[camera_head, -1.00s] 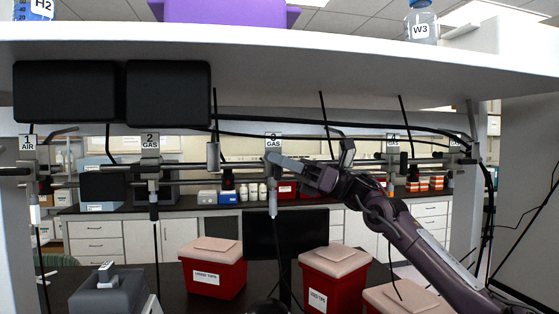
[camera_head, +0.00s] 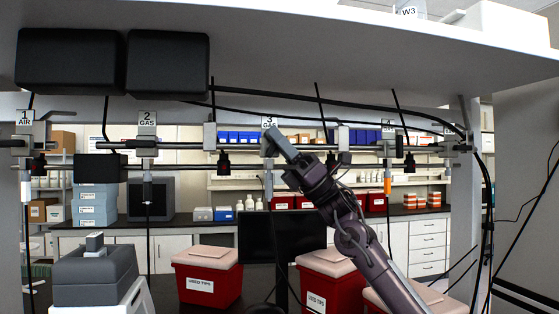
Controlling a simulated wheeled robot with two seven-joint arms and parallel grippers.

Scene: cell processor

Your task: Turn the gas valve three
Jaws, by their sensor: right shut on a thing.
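Gas valve three (camera_head: 268,180) hangs on the horizontal pipe near the middle of the head view, under a white label (camera_head: 269,122) reading "3 GAS". Its lower stem points straight down. My right gripper (camera_head: 274,141) reaches up to it from the lower right, tilted diagonally. Its grey fingers are shut on the front of the valve, just below the label, and hide most of the handle. My left gripper is not in view.
Valve 1 AIR (camera_head: 25,150), valve 2 GAS (camera_head: 147,150) and valve 4 (camera_head: 388,150) sit along the same pipe. A white shelf (camera_head: 280,50) overhangs above. Red used-tips bins (camera_head: 207,280) stand below, beside a grey device (camera_head: 95,275). Black cables cross behind.

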